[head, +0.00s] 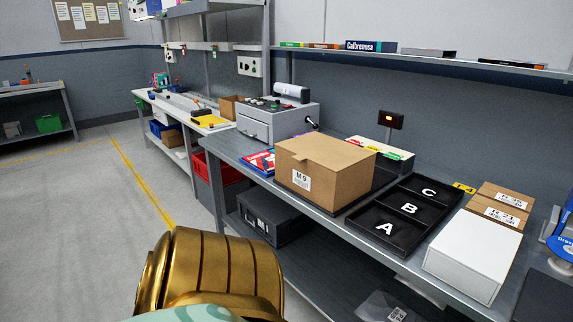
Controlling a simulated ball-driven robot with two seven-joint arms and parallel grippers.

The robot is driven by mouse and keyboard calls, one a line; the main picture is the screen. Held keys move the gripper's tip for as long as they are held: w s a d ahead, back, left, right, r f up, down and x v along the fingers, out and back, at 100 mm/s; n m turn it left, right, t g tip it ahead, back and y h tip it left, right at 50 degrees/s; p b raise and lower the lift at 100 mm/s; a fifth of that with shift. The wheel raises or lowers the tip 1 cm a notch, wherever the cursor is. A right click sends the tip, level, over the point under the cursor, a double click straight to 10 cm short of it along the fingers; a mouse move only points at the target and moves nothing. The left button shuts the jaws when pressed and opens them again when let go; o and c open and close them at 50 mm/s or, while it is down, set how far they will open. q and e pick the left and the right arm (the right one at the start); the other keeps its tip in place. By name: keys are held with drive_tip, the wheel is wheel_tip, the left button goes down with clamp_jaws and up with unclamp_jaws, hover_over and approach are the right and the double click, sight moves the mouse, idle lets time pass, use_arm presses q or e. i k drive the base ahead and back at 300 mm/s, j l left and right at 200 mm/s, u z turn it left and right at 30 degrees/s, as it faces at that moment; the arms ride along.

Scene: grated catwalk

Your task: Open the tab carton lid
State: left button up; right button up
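A brown cardboard carton (345,185) with a white "M 9" label on its front side stands on the grey workbench. Neither of my grippers shows in the head view. A gold ribbed part, apparently mine, fills the bottom left of the picture, well apart from the carton.
A black tray (382,246) marked A, B and C lies right of the carton. Beyond it are a white box (470,256) and small brown cartons (497,209). A grey machine (280,122) with a black handle stands behind left. A shelf (430,62) runs above.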

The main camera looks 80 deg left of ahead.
sight(335, 155)
drive_tip(key=u, duration=2.15)
